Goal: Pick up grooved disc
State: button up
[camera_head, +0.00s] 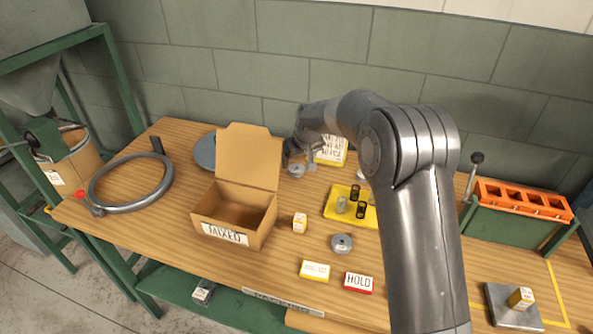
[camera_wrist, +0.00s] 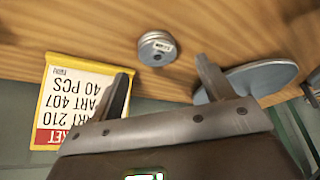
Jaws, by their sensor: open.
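In the head view this disc (camera_head: 296,171) is beside my gripper (camera_head: 299,157), near the back of the table. Another similar grey disc (camera_head: 341,243) lies nearer the front, right of the cardboard box; I cannot tell which one the task names. In the wrist view my gripper (camera_wrist: 162,72) is open and empty, and the labelled disc appears just beyond the gap between its fingers, apart from them.
A large grey round plate (camera_wrist: 262,78) lies close to one finger. A yellow-edged sign (camera_wrist: 75,100) stands near the other. An open cardboard box (camera_head: 236,208) marked MIXED is in front. A yellow tray (camera_head: 333,216) with dark cylinders and a small carton (camera_head: 300,222) stand nearby.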

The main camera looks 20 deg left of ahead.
aim_at(297, 168)
jog(key=x, duration=0.4)
jog(key=shift+w+d+f, duration=0.1)
jog(key=shift+f, duration=0.3)
jog(key=c, duration=1.2)
